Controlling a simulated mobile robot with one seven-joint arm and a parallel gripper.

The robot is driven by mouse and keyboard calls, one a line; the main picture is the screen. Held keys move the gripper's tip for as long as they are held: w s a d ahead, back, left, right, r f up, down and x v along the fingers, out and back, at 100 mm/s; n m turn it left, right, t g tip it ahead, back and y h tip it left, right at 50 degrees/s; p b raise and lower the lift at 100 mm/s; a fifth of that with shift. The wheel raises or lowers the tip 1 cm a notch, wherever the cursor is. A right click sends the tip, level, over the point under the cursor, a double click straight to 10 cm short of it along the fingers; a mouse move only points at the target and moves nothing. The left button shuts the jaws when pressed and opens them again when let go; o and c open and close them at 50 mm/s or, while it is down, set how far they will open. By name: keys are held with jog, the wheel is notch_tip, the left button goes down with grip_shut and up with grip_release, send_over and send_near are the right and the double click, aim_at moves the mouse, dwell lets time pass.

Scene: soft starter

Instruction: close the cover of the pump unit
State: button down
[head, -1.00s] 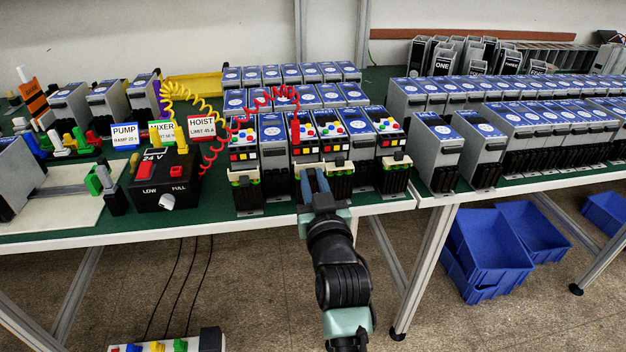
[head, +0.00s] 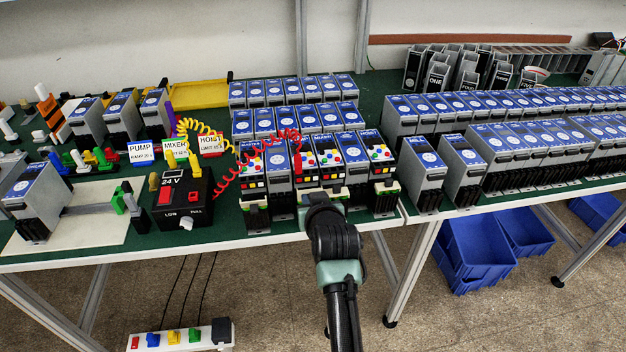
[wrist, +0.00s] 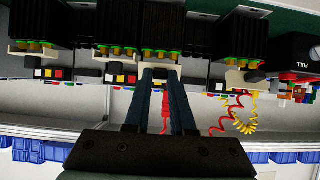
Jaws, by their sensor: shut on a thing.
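The colored-button unit (head: 302,160), which I take as the pump unit though its label is unreadable, stands in the front row left of the unit marked MIXER (head: 327,155). My gripper (head: 312,196) is at the lower front of this unit and hides its base. In the wrist view my two dark fingers (wrist: 161,74) are close together at the unit's green terminals (wrist: 162,55). They seem shut on its pale cover, mostly hidden at the tips. A red plug (wrist: 165,105) with a coiled lead shows between the fingers.
A pale cover sits on the left colored-button unit (head: 255,200); the HOIST unit (head: 381,160) stands to the right. The black 24 V box (head: 184,202) is at left, its red coiled lead (head: 250,165) crossing the units.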

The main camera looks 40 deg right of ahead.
jog(key=g+y+p, duration=0.1)
jog(key=w+r+g+y+p, duration=0.1)
jog(key=g+p, duration=0.1)
jog(key=shift+w+d+g, duration=0.1)
jog(key=shift+d+g, duration=0.2)
jog(key=shift+d, duration=0.05)
jog(key=shift+w+d+g+y, duration=0.1)
jog(key=shift+w+g+y, duration=0.05)
jog(key=shift+g+y, duration=0.3)
jog(key=shift+w+d+g+y, duration=0.1)
jog(key=shift+g+y, duration=0.25)
jog(key=shift+g, duration=0.2)
jog(key=c, duration=0.8)
grip_release()
jog(key=shift+o, duration=0.2)
jog(key=shift+r, duration=0.15)
jog(key=v, duration=1.2)
jog(key=shift+r, duration=0.4)
